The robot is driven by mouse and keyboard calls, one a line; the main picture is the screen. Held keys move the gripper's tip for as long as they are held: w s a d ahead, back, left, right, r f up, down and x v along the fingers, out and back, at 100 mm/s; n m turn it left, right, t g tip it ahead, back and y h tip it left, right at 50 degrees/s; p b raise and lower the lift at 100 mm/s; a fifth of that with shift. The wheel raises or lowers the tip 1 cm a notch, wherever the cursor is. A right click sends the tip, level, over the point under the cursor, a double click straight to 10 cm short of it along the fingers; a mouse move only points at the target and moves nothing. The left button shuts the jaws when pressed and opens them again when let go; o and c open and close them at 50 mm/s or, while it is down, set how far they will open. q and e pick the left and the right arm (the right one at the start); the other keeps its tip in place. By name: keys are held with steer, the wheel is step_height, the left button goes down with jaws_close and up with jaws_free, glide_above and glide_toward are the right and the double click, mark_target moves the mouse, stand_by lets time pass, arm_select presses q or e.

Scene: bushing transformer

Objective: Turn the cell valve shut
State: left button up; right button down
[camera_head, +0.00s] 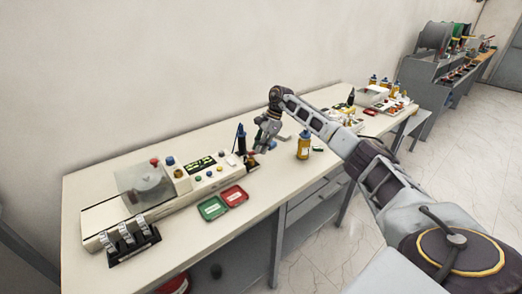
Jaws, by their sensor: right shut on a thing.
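The bench machine (205,172) is a long pale unit with a clear cover, coloured buttons and a small display. At its right end is a small dark and reddish fitting (251,160), which looks like the cell valve. Its handle is too small and too covered to make out its angle. My right gripper (260,147) reaches down to this fitting from above and is shut on it. The fingers hide part of it. My left gripper is not in view.
A dark blue upright bottle or tool (241,139) stands close beside my right gripper. An amber bottle (304,146) stands to its right. Green (212,208) and red (234,196) trays lie in front of the machine. A dark rack (133,246) sits at the front left.

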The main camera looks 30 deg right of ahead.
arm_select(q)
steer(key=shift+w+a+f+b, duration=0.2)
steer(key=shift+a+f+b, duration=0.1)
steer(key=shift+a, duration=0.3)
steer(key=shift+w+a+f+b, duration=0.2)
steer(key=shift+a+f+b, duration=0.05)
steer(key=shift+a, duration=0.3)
arm_select(e)
steer(key=n, duration=0.1)
steer(key=w+n+g, duration=0.1)
steer(key=n, duration=0.1)
steer(key=shift+w+d+r, duration=0.1)
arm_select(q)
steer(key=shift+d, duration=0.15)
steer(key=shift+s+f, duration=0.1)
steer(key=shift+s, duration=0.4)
arm_select(e)
steer(key=c, duration=1.4)
jaws_free()
steer(key=shift+c, duration=0.2)
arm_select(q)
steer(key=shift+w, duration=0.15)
